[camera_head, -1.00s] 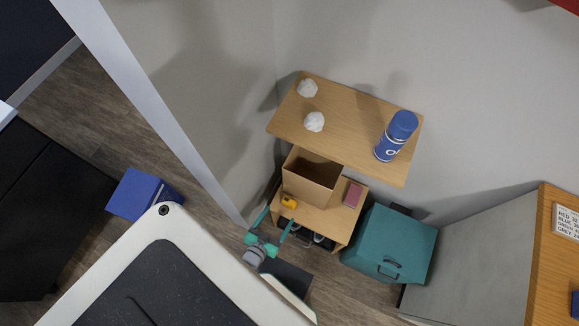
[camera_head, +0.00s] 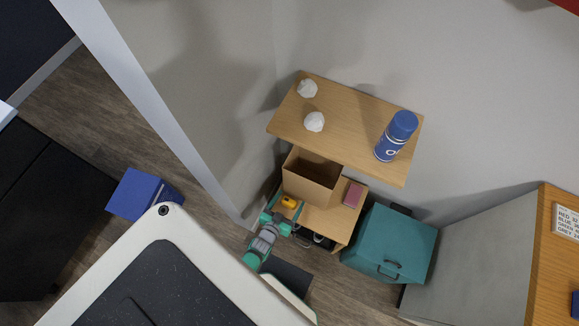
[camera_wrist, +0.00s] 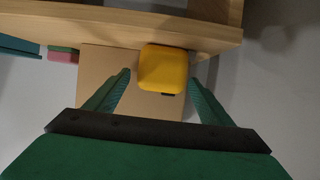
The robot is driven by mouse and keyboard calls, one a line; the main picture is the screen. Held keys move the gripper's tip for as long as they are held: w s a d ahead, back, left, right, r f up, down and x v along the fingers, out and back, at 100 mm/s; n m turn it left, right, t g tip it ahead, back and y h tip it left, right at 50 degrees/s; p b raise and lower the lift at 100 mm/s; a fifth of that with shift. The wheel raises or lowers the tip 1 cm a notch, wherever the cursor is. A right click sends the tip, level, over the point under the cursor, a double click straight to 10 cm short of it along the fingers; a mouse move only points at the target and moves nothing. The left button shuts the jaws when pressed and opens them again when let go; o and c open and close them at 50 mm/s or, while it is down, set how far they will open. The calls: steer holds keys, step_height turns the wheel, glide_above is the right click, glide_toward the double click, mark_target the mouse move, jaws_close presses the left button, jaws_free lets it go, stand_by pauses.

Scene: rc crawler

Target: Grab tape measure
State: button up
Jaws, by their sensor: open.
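The yellow tape measure (camera_head: 289,201) sits on the lower wooden shelf (camera_head: 318,219), in front of an open cardboard box (camera_head: 312,178). In the wrist view the tape measure (camera_wrist: 163,68) shows as a rounded yellow block, ahead and between the fingertips. My gripper (camera_head: 285,209) is open, with its teal fingers at either side of the tape measure in the head view. The wrist view shows my gripper (camera_wrist: 160,78) empty, with a gap beside each finger. Whether the fingertips reach level with the tape measure's sides is hard to tell.
A dark red block (camera_head: 353,195) lies on the lower shelf, right of the box. The upper shelf (camera_head: 345,135) holds two white lumps and a blue canister (camera_head: 396,136). A teal cabinet (camera_head: 390,244) stands to the right. A wall is close on the left.

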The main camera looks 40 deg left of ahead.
steer(key=shift+c, duration=0.3)
steer(key=c, duration=1.2)
steer(key=shift+r, duration=0.1)
